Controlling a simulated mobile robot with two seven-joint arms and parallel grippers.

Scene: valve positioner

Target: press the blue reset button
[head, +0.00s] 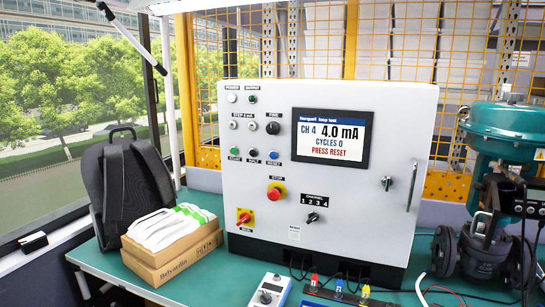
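The blue reset button (273,154) is a small round button on the front of the white control cabinet (345,215). It is the right one in a row with the green start button (235,151) and the black halt button (254,152). Its label RESET is just below it. The display (330,138) to its right reads CH 4, 4.0 mA, CYCLES 0, PRESS RESET. Nothing covers the button. Neither of my grippers is in view.
A red stop knob (276,192) sits below the button, and a red-yellow main switch (244,217) lower left. Cardboard boxes (185,255) and a backpack (125,185) stand left. A handheld meter (269,290) and cables lie in front. A teal valve actuator (503,130) stands right.

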